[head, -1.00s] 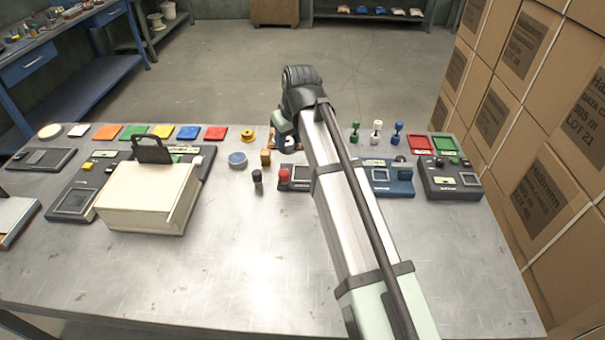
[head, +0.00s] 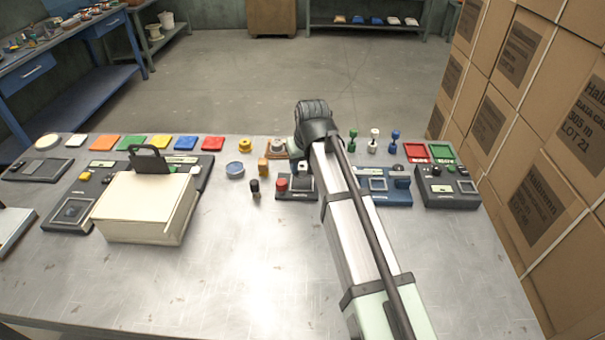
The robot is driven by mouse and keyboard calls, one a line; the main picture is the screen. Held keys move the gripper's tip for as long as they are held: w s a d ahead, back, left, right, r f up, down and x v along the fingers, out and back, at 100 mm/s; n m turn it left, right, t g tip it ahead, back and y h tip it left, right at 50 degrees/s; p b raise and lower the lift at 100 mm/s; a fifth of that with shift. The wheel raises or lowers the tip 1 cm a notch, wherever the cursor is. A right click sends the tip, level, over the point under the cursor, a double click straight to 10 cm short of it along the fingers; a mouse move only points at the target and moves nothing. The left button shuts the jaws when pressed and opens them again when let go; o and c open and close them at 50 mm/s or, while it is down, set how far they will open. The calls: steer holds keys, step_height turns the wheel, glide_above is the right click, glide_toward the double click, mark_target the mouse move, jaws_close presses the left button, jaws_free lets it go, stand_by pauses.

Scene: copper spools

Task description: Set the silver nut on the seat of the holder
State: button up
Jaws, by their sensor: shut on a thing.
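My gripper (head: 301,166) is at the far side of the table, low over the back of a small dark unit with a red button (head: 282,184). The arm and wrist hide most of the fingers. A small pale silver piece, seemingly the silver nut (head: 303,168), shows at the fingertips, and the jaws are shut on it; its outline is unclear. A brown square base with a grey round part on it (head: 277,147) stands just left of the gripper. I cannot tell which piece is the holder, and its seat is not made out.
A blue unit (head: 385,190) is close on the right. A cream box (head: 145,207) stands left. The front of the table is clear.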

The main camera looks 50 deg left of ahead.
mark_target(302, 175)
steer(key=shift+f, duration=1.8)
steer(key=shift+f, duration=0.25)
steer(key=o, duration=1.2)
steer(key=v, duration=1.2)
steer(key=shift+r, duration=0.25)
steer(key=shift+w, duration=0.1)
